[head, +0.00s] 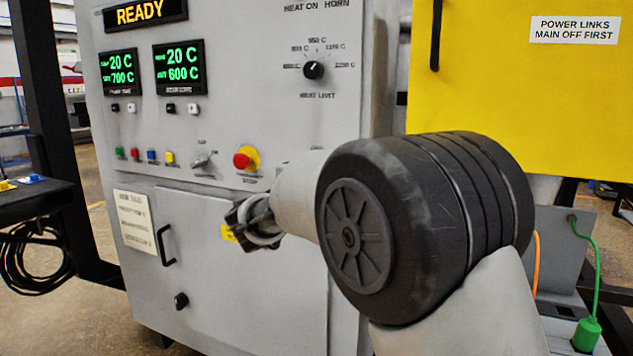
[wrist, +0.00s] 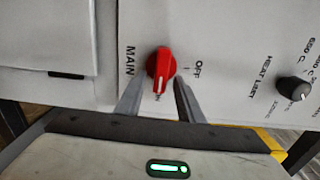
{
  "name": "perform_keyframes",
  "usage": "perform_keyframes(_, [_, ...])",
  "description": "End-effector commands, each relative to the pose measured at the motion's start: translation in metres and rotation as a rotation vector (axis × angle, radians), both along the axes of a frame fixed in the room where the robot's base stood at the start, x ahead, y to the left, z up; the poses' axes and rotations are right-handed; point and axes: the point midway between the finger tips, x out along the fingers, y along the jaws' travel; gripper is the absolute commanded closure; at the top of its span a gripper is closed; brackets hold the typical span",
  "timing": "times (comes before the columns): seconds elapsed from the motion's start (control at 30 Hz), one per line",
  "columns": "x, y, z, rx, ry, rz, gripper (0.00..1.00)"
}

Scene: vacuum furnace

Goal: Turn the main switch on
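The main switch is a red knob (wrist: 161,63) on the grey panel, near the labels MAIN and OFF in the wrist view. Its long axis runs nearly up and down the picture. A white mark shows at its lower end, beside a partly hidden label that looks like ON. OFF lies to its right. My gripper (wrist: 159,86) is open, with one finger on each side of the knob's lower part. The right fingertip is very close to the knob; contact cannot be told. In the head view my arm hides the switch.
The heat limit knob (head: 313,70) sits above on the panel, also in the wrist view (wrist: 294,88). A red emergency button (head: 242,161) is left of my arm. The display (head: 145,12) reads READY. A yellow panel (head: 520,95) stands at right.

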Motion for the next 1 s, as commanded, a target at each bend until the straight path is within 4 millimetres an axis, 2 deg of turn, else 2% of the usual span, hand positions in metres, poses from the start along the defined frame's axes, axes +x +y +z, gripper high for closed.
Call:
perform_keyframes(0.23, [-0.001,0.000,0.000,-0.001,0.000,0.000,0.66])
perform_keyframes(0.37, [-0.011,0.005,0.001,-0.001,0.001,0.002,0.66])
perform_keyframes(0.47, [-0.028,0.011,0.002,-0.001,0.000,0.003,0.66])
perform_keyframes(0.8, [-0.106,0.040,0.002,-0.001,0.000,0.004,0.66])
perform_keyframes(1.0, [-0.143,0.052,0.001,-0.001,0.000,0.003,0.66])
